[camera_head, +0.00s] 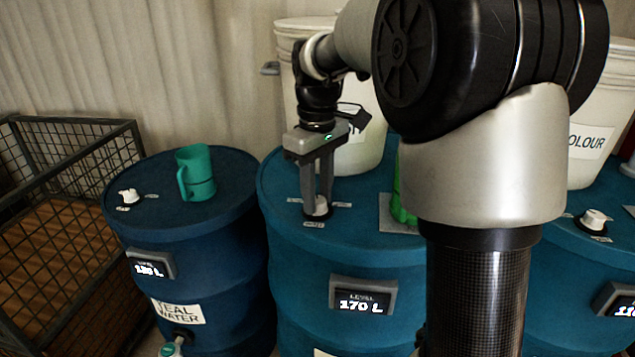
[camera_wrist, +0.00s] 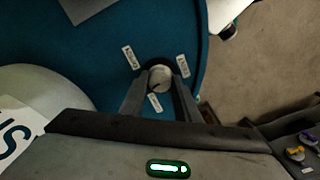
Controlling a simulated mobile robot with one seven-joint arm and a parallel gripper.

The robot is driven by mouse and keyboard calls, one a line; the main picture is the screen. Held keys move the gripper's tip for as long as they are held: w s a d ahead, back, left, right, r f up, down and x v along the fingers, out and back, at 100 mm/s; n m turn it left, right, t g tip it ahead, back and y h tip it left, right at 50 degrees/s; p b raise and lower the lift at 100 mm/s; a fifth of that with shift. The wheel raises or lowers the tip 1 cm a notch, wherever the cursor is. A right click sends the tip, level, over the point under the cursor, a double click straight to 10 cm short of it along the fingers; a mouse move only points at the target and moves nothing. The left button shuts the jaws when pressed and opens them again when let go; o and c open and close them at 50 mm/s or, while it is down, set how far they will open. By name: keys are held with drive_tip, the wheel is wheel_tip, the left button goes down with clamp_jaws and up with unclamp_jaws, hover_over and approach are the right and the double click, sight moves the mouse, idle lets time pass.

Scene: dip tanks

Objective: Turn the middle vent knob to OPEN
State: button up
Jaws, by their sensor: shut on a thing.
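The middle vent knob (camera_head: 320,206) is a small white knob on top of the middle blue drum (camera_head: 290,245). It also shows in the wrist view (camera_wrist: 161,76), with a dark mark near its lower edge. Small white labels surround it at left (camera_wrist: 130,57), right (camera_wrist: 183,66) and bottom (camera_wrist: 154,102); their words are too small to read surely. My gripper (camera_head: 317,203) points straight down from above, its two fingers shut on the knob's sides. It also shows in the wrist view (camera_wrist: 160,92). The fingers partly cover the knob.
A left drum (camera_head: 215,235) carries a white knob (camera_head: 129,196) and a green jug (camera_head: 196,172). A right drum (camera_head: 575,265) has another knob (camera_head: 594,219). White buckets stand behind. A green object (camera_head: 400,205) is partly hidden by my arm. A wire crate (camera_head: 70,240) stands left.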

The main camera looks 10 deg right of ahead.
sight(317, 200)
drive_tip(key=m+p, duration=0.2)
drive_tip(key=m, duration=0.1)
drive_tip(key=m+p, duration=0.2)
drive_tip(key=m, duration=0.1)
drive_tip(key=shift+r+m, duration=0.2)
drive_tip(key=shift+m, duration=0.1)
drive_tip(key=m+p, duration=0.2)
drive_tip(key=m, duration=0.2)
drive_tip(key=shift+f+m, duration=0.15)
drive_tip(key=shift+m, duration=0.25)
drive_tip(key=shift+m+p, duration=0.3)
drive_tip(key=o, duration=1)
drive_tip(key=shift+o, duration=0.2)
wheel_tip(317, 200, up, 17)
drive_tip(key=p, duration=0.3)
drive_tip(key=shift+r, duration=0.2)
